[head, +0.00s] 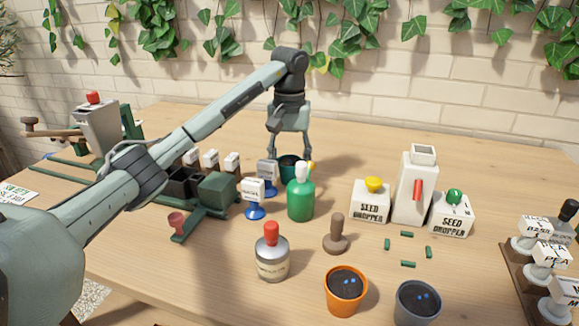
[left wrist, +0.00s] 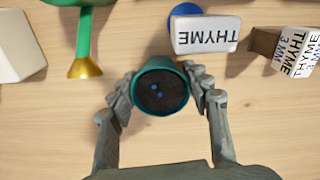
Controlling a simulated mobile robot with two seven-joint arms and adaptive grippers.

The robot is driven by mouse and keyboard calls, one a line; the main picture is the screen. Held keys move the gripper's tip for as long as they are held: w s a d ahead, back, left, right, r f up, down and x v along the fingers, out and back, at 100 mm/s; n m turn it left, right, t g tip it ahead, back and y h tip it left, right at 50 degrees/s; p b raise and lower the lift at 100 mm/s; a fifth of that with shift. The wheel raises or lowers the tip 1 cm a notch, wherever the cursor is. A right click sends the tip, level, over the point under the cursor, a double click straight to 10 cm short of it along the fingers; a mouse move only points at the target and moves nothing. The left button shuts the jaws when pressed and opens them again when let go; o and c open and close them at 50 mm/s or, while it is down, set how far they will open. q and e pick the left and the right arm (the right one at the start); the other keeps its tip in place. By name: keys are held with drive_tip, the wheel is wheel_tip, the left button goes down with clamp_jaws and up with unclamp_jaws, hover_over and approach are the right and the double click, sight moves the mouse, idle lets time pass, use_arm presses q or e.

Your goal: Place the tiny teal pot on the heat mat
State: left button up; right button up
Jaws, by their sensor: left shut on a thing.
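The tiny teal pot (head: 289,169) is at the middle of the table, behind the green bottle. In the left wrist view the teal pot (left wrist: 160,69) is seen from above, with dark soil and small blue dots inside. My left gripper (head: 290,153) points down from above and is shut on the pot, one finger on each side (left wrist: 161,90). I cannot tell whether the pot touches the table. I cannot make out a heat mat in either view. My right gripper is not in view.
A green spray bottle (head: 300,199) and labelled THYME markers (left wrist: 206,35) stand close to the pot. Seed droppers (head: 370,203) are to the right. An orange pot (head: 346,291) and a grey pot (head: 417,304) stand in front. The table behind the gripper is clear.

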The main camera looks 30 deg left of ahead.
use_arm(q)
drive_tip(key=shift+f, duration=0.1)
drive_tip(key=o, duration=1.2)
